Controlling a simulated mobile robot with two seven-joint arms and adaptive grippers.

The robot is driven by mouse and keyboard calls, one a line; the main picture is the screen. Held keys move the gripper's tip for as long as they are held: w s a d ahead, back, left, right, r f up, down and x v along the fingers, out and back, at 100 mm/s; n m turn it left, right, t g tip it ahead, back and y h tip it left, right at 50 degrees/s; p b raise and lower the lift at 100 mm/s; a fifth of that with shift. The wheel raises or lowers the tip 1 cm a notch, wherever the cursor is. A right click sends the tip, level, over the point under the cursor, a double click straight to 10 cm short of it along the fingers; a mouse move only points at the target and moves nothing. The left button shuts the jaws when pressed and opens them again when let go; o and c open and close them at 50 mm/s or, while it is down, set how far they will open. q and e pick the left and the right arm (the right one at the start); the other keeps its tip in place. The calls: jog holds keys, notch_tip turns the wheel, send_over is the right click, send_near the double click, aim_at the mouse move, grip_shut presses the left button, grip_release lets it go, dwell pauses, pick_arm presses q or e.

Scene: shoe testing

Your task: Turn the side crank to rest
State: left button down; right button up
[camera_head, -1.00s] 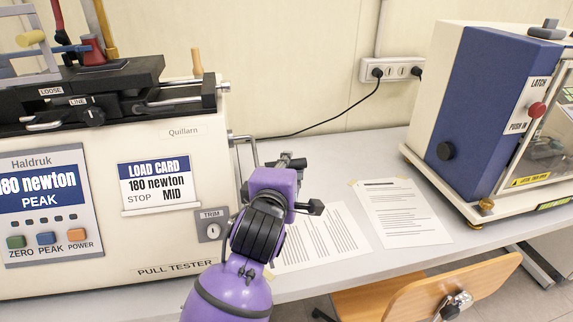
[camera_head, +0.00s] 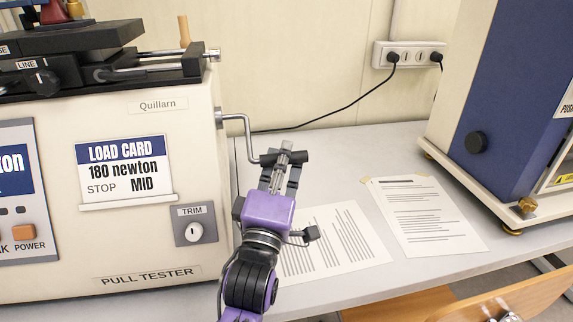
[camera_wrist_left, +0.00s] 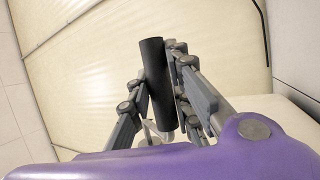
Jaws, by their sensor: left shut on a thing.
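The side crank (camera_head: 246,133) is a bent metal rod coming out of the right side of the cream pull tester (camera_head: 130,235). Its arm hangs down to a black handle that points right. My left gripper (camera_head: 285,158) is at the handle, with its fingers around it. In the left wrist view the black handle (camera_wrist_left: 157,82) stands between the two fingers (camera_wrist_left: 160,95), and the gripper is shut on it. Part of the handle is hidden by the fingers in the head view. My right gripper is not in view.
A blue and cream cabinet (camera_head: 500,95) stands at the right. Printed sheets (camera_head: 425,215) lie on the grey table (camera_head: 350,150) between the machines. A wall socket (camera_head: 408,55) with a black cable is behind. A wooden chair (camera_head: 470,305) is at the front.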

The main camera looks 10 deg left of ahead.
pick_arm(q)
jog(key=shift+w+f, duration=0.2)
jog(key=shift+f, duration=0.15)
jog(key=c, duration=1.6)
grip_release()
jog(key=shift+a+r, duration=0.1)
jog(key=shift+s, duration=0.1)
jog(key=v, duration=1.1)
jog(key=shift+s+f, duration=0.3)
jog(key=shift+f, duration=0.05)
